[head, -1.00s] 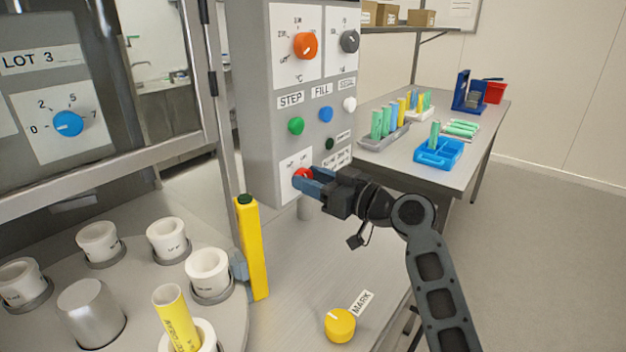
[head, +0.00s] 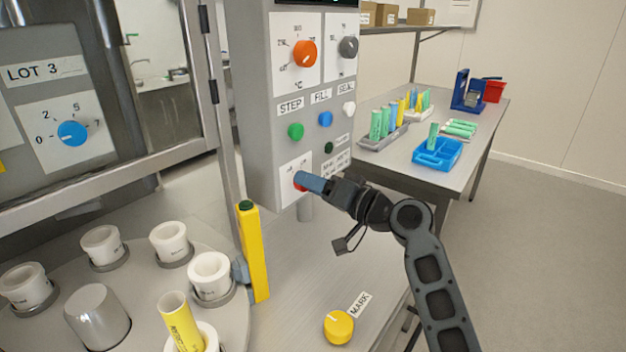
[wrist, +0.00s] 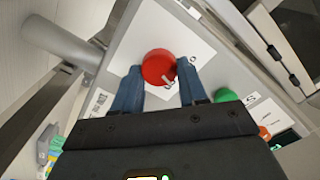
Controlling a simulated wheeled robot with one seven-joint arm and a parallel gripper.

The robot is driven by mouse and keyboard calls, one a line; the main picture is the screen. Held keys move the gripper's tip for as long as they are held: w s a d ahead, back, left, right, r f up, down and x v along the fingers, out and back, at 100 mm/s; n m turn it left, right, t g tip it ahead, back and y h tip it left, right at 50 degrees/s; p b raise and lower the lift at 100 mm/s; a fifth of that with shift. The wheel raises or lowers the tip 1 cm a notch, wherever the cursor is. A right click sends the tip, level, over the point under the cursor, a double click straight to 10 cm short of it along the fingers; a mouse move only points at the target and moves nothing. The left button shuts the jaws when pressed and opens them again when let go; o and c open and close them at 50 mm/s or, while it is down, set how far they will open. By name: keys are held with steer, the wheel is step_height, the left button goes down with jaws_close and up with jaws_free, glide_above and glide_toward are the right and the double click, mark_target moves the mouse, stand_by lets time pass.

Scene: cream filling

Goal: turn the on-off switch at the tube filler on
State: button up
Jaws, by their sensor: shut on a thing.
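The on-off switch is a round red knob (head: 299,181) on a white plate low on the front of the grey control panel (head: 258,150). In the head view most of it is hidden behind my gripper (head: 304,180). In the wrist view the red knob (wrist: 158,66) shows a pale pointer mark toward its lower right edge. My gripper's blue fingers (wrist: 160,82) stand on either side of the knob and are shut on it. The lettering beside the knob is too small to read.
Above the switch are green, blue and white buttons (head: 325,119), with orange (head: 304,53) and grey knobs higher up. A yellow post (head: 252,255) stands left of the panel. A yellow MARK knob (head: 339,327) sits on the bench. A table (head: 380,165) with tube trays is behind.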

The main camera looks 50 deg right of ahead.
steer(key=shift+m+p, duration=0.55)
steer(key=shift+m, duration=0.95)
steer(key=shift+f, duration=0.1)
steer(key=o, duration=1)
steer(key=shift+s, duration=0.1)
steer(key=s+b, duration=0.1)
steer(key=s, duration=0.6)
steer(key=shift+s+d+b, duration=0.2)
steer(key=shift+s+b, duration=0.15)
steer(key=shift+b, duration=0.05)
